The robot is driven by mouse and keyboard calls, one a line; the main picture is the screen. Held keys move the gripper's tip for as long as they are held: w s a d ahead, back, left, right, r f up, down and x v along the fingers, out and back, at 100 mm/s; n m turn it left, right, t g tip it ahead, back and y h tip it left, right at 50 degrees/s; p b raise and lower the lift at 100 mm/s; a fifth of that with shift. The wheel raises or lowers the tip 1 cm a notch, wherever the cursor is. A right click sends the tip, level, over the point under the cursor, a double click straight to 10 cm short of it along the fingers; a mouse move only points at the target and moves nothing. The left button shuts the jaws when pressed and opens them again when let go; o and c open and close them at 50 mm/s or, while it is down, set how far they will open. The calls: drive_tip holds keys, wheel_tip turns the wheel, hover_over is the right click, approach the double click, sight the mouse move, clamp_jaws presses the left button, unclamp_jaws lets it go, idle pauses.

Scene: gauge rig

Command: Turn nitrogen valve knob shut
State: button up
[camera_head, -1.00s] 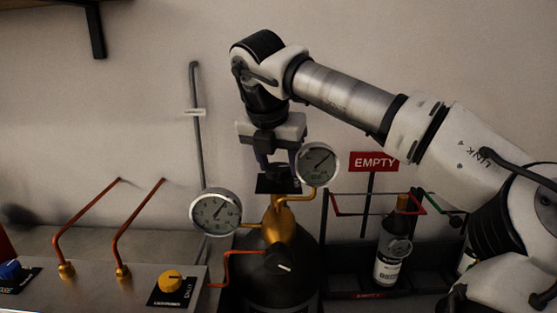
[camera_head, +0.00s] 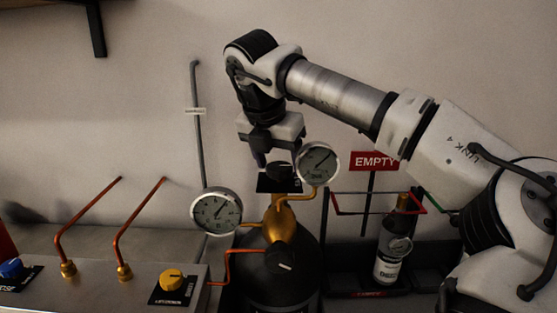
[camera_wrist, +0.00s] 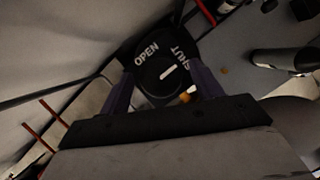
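The nitrogen valve knob (camera_head: 281,170) is black and sits on a black plate at the top of the brass fitting, between two gauges. In the wrist view the knob (camera_wrist: 160,86) has a white pointer mark aimed up and right, toward the word SHUT; OPEN is at the upper left. My gripper (camera_head: 277,158) is just above the knob, pointing down. In the wrist view its two fingers stand wide apart on either side of the knob, with nothing gripped. The right gauge partly hides the right finger in the head view.
The right gauge (camera_head: 318,164) is close beside the gripper; the left gauge (camera_head: 216,211) is lower. A second black knob (camera_head: 280,257) is on the dark cylinder. A bottle (camera_head: 390,252) stands in a rack under a red EMPTY sign (camera_head: 373,161). A panel with yellow (camera_head: 172,280) and blue knobs is left.

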drive_tip(key=shift+r, duration=0.1)
drive_tip(key=shift+p+v, duration=2.55)
drive_tip(key=shift+v, duration=4.35)
drive_tip(key=shift+d, duration=0.15)
